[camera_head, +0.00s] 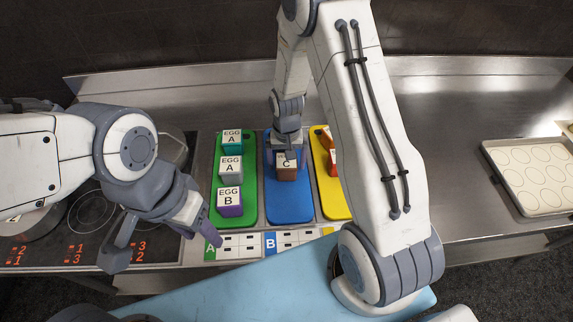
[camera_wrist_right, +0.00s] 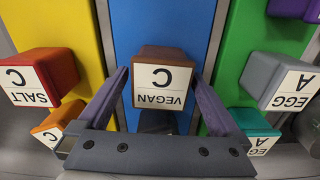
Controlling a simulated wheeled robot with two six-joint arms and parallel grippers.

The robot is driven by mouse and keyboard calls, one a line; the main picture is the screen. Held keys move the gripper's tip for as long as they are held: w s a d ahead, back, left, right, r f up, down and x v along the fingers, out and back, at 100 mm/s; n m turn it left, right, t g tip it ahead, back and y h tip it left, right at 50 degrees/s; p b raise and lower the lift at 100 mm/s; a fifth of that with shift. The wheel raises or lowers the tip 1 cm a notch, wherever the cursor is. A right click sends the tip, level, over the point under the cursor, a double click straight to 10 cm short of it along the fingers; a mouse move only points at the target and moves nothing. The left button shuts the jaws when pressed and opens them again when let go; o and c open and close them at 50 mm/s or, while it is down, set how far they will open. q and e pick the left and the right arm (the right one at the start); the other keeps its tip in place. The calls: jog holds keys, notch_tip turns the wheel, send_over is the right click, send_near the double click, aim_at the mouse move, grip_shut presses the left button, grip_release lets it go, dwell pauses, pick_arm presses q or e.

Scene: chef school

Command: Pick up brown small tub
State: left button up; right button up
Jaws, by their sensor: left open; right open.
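The brown small tub (camera_head: 287,173), labelled C on its top, sits on the blue board (camera_head: 290,207). In the right wrist view the tub (camera_wrist_right: 163,53) reads VEGAN C. My right gripper (camera_head: 287,152) is above and just behind it in the head view. In the wrist view its two purple fingers (camera_wrist_right: 160,85) are apart, one on each side of the tub, with small gaps seeming to remain. My left gripper (camera_head: 165,245) is open and empty, left of the green board, over the front edge of the hob.
The green board (camera_head: 248,195) holds teal, grey and purple EGG tubs. The yellow board (camera_head: 326,190) holds red and orange tubs, partly hidden by my right arm. A hob (camera_head: 60,240) is at left. A tray with round moulds (camera_head: 530,175) is at right; steel counter between is clear.

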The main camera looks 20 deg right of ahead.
jog(key=c, duration=1.4)
jog(key=shift+c, duration=0.4)
jog(key=shift+r, duration=0.15)
